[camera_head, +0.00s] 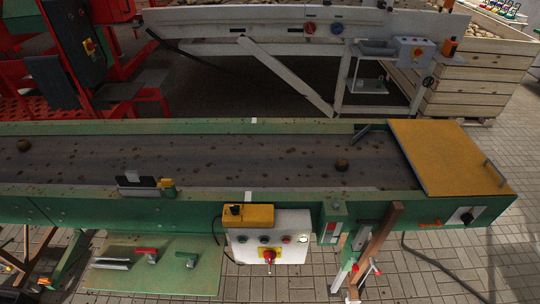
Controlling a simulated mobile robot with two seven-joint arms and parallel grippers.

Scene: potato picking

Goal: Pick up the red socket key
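A small red-handled T-shaped tool (147,252), which looks like the red socket key, lies on a flat greenish board (150,280) at the lower left, below the conveyor. A similar green-handled tool (187,258) lies to its right. A silver tool (112,263) lies to its left. Neither of my grippers is in view.
A green-framed conveyor (250,155) with scattered clods crosses the picture, with a yellow cover (447,158) at its right end. A white control box (268,240) with a red knob hangs in front, right of the board.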

